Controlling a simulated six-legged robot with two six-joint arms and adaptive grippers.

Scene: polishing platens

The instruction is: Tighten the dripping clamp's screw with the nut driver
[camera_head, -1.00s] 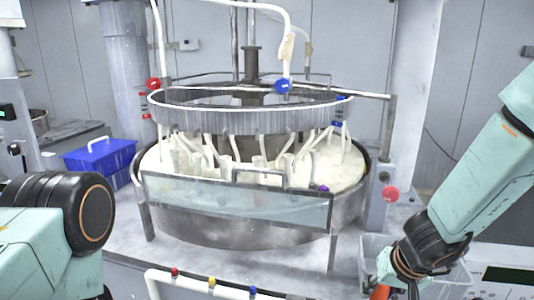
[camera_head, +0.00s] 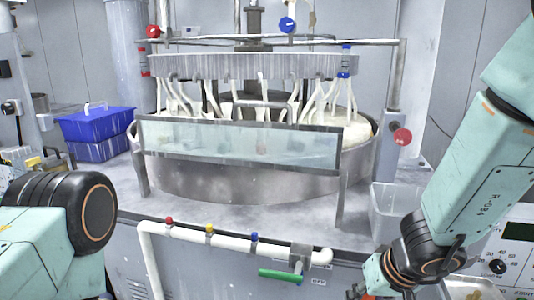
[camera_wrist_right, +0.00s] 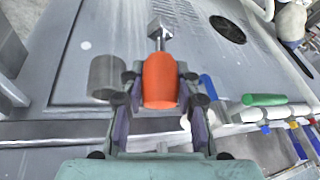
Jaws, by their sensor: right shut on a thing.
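My right gripper (camera_wrist_right: 160,88) is shut on the orange handle of the nut driver (camera_wrist_right: 161,80) in the right wrist view. The driver's metal shaft and socket point away from the gripper, over a grey panel. No screw is seen at the socket. In the head view my right arm reaches down to the bottom right, where the gripper is hard to make out. I cannot pick out a dripping clamp or its screw for sure. A metal bracket (camera_head: 301,254) sits on the white pipe (camera_head: 270,246), near a green handle (camera_head: 280,275). My left gripper is out of view.
The round polishing machine (camera_head: 250,180) with white hoses and a clear front shield (camera_head: 240,143) fills the middle. A blue box (camera_head: 95,125) stands left. A clear bin (camera_head: 392,215) and a control panel (camera_head: 510,250) are at right. Red, yellow and blue taps line the pipe.

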